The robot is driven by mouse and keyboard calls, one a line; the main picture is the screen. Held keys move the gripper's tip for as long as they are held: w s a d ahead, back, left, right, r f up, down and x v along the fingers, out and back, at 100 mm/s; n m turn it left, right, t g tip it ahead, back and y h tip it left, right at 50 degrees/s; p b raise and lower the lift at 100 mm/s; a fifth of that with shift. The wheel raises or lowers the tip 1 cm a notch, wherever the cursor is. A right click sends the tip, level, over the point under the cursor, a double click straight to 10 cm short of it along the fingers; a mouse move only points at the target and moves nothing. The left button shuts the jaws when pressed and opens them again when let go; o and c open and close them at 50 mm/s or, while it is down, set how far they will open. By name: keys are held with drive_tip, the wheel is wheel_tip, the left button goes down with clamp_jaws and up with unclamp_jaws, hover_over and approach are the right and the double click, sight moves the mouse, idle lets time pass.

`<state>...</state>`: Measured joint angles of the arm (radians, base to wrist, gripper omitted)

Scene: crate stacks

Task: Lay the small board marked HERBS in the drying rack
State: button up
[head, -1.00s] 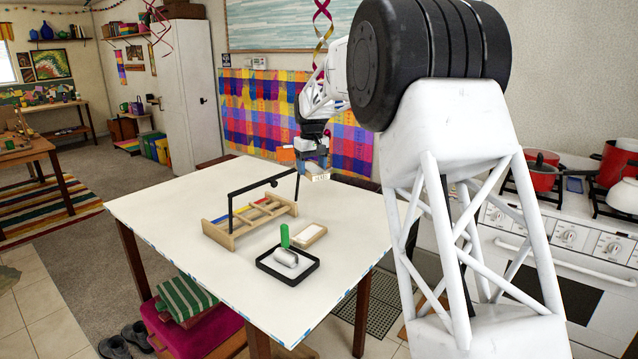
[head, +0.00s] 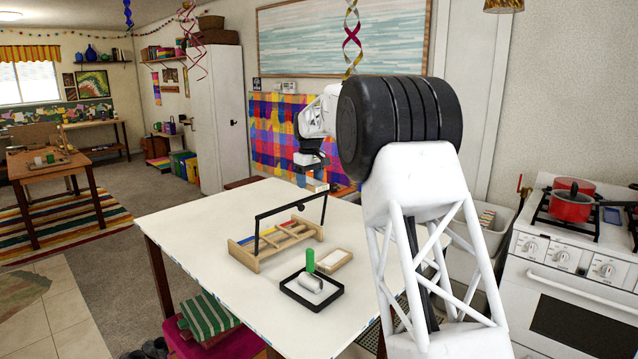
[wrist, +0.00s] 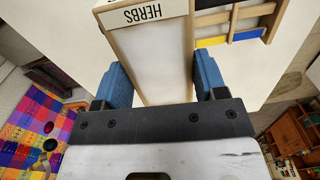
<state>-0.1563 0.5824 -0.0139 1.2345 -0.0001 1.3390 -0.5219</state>
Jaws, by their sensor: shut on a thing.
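The small board marked HERBS (wrist: 160,60) has a white face, a light wood frame and a white label strip. My gripper (wrist: 163,75) is shut on it, with one blue finger at each long side. In the head view, my gripper (head: 313,181) is above the far part of the table, beyond the rack and a little to its right. The drying rack (head: 257,262) is a low wooden frame with a black bar arching over it and coloured pieces in it. Part of the rack shows at the wrist view's top right (wrist: 245,12).
A black tray (head: 327,301) with a grey roller and green handle stands in front of the rack. Another small wood-framed board (head: 337,260) lies flat beside the rack. The white table (head: 190,222) is otherwise mostly clear. A stove (head: 560,260) stands at right.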

drive_tip(key=w+a, duration=0.1)
drive_tip(key=w+a+n, duration=0.1)
drive_tip(key=a, duration=0.1)
wheel_tip(320, 180, down, 9)
drive_tip(key=w+a, duration=0.2)
drive_tip(key=shift+w+a, duration=0.15)
drive_tip(key=shift+w, duration=0.1)
drive_tip(key=shift+f, duration=0.15)
drive_tip(key=shift+f, duration=2.9)
drive_tip(key=shift+s+d, duration=0.3)
drive_tip(key=shift+d, duration=0.25)
drive_tip(key=o, duration=1)
